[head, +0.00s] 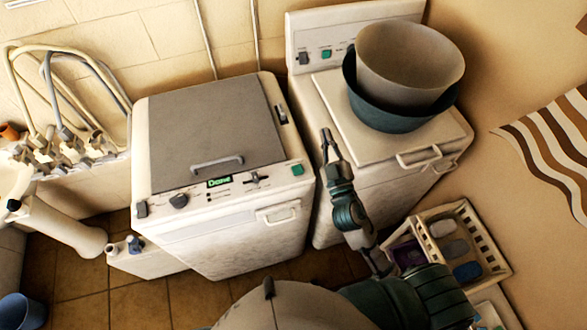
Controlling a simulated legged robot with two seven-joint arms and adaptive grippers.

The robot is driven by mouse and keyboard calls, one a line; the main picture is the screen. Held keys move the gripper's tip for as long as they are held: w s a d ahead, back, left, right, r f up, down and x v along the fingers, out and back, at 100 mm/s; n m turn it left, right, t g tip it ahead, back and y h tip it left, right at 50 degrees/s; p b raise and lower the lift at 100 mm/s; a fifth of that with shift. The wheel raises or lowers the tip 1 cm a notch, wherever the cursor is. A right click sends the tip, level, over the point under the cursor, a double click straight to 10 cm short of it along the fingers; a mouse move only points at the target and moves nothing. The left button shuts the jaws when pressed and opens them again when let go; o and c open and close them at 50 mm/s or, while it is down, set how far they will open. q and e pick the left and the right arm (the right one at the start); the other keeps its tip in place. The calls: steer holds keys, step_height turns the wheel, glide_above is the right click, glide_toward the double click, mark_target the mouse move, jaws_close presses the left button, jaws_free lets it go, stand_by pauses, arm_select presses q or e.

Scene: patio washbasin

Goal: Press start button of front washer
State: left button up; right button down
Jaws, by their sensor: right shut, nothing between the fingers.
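A white washer (230,222) with a grey lid (215,120) stands left of centre. Its top front panel has a lit green display reading "Done" (219,181), dark knobs and a green square button (298,170) at the right end. I take this nearer machine as the front washer. A second white washer (345,175) stands to its right, with a green button (326,54) on its raised back panel. My right gripper (327,136) is shut and empty. It points up the picture, right of the nearer washer's green button, apart from it in the picture. My left gripper is out of view.
A grey-brown basin (410,55) sits in a dark teal one (395,115) on the second washer. A slatted crate (490,240) with bottles stands at lower right. A sink with taps and hoses (65,150) is at left. Tiled floor (80,290) shows at lower left.

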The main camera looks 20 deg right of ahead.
steer(key=s+a+r+n+y, duration=0.2)
steer(key=a+r+n+y, duration=0.6)
steer(key=n+y, duration=0.5)
steer(key=s+a+r+n+g+y, duration=0.1)
steer(key=s+a+n+g+y, duration=0.3)
steer(key=n+g+y, duration=0.6)
steer(key=n+g+h+b, duration=0.1)
steer(key=n+g+h, duration=0.35)
steer(key=h, duration=1.25)
glide_above(299, 170)
steer(key=shift+f, duration=7.9)
steer(key=shift+n, duration=0.45)
steer(key=f+b, duration=0.1)
steer(key=f, duration=0.1)
steer(key=f+b, duration=0.4)
steer(key=shift+d+f, duration=0.3)
steer(key=shift+f, duration=0.05)
steer(key=shift+a+f+b, duration=0.2)
steer(key=shift+f+b, duration=0.05)
steer(key=shift+b, duration=0.05)
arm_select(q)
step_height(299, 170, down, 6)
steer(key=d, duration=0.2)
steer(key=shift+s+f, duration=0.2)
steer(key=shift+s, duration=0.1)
arm_select(e)
steer(key=shift+a, duration=0.1)
